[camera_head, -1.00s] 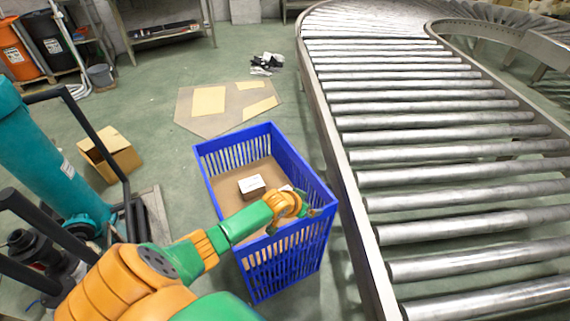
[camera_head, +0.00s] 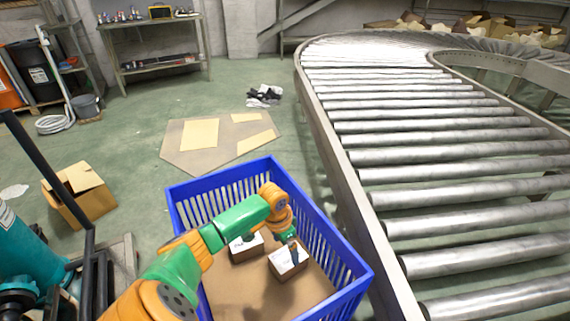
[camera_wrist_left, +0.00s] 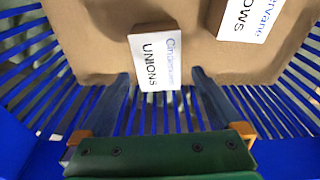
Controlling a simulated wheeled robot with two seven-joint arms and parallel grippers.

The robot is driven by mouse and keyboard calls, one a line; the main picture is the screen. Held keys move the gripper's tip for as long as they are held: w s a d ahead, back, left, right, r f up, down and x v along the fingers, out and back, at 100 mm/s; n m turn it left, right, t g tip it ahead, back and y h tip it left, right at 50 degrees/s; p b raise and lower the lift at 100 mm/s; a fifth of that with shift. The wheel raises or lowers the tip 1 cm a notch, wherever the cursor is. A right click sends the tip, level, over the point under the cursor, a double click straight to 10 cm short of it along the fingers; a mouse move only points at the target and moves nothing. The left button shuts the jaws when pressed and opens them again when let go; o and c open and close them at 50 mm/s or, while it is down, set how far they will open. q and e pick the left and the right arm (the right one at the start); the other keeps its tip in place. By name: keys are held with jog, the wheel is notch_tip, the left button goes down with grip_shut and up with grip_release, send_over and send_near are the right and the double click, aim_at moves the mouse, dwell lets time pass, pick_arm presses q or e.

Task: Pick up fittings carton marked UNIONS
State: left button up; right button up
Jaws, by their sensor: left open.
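The carton marked UNIONS (camera_wrist_left: 155,58) is a small brown box with a white printed top. In the left wrist view it lies on the cardboard-lined floor of the blue basket, between and just beyond my left fingertips (camera_wrist_left: 162,76). In the head view my left gripper (camera_head: 291,244) hangs inside the basket over the right-hand carton (camera_head: 285,264), which appears to be this one. My left gripper is open, with no visible grip on the box. My right gripper is in neither view.
A second carton, its label ending in "OWS" (camera_wrist_left: 250,16), lies beside it, partly behind my arm in the head view (camera_head: 247,254). The slatted blue basket (camera_head: 345,286) surrounds both.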

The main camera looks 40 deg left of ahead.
aim_at(288, 256)
pick_arm(q)
jog(key=f, duration=0.1)
jog(key=f+b, duration=0.1)
jog(key=f, duration=0.1)
jog(key=f+b, duration=0.1)
jog(key=f, duration=0.1)
jog(key=shift+w+d, duration=0.3)
jog(key=shift+r, duration=0.1)
jog(key=c, duration=1.4)
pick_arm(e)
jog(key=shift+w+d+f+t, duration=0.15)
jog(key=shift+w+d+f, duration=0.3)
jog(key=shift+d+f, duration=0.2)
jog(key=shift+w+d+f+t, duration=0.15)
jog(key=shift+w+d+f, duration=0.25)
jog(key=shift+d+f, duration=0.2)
